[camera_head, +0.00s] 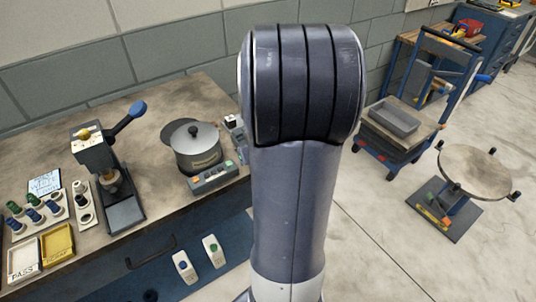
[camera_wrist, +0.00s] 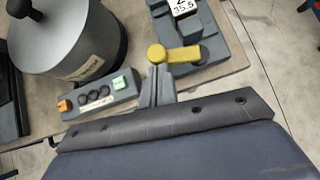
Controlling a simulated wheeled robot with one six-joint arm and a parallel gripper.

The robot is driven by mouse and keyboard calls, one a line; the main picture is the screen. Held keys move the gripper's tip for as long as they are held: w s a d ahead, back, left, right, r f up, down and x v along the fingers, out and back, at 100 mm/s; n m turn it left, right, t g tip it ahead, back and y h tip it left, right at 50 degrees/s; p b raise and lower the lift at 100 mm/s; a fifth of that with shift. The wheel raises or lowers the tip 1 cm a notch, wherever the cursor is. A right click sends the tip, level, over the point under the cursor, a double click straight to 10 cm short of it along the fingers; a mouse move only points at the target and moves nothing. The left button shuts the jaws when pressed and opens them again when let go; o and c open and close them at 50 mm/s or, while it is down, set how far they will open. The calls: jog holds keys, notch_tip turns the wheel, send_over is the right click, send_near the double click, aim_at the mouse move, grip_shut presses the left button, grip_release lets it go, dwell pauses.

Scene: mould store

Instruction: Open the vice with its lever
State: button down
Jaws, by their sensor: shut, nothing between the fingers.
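In the wrist view the vice (camera_wrist: 203,28) is a dark grey block-like body at the top centre, cut off by the upper edge. Its yellow lever (camera_wrist: 182,54) points to the right from a rounded yellow end. A white numbered piece (camera_wrist: 184,8) shows at the vice's top. My gripper (camera_wrist: 158,70) is shut and empty, its grey fingers just below the rounded yellow end. I cannot tell whether they touch it. In the head view my arm covers the gripper and most of the vice; only a small part (camera_head: 232,122) shows at the arm's left edge.
A grey pot (camera_head: 197,147) stands left of the vice, with a button box (camera_head: 214,177) before it. A lever press (camera_head: 103,170) and trays stand farther left on the bench (camera_head: 152,216). A cart (camera_head: 397,130) and round table (camera_head: 474,168) are right, with open floor between.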

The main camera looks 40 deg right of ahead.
jog(key=shift+w+a+m+h, duration=0.15)
jog(key=shift+w+m+h, duration=0.35)
jog(key=shift+m, duration=0.2)
jog(key=shift+w, duration=0.65)
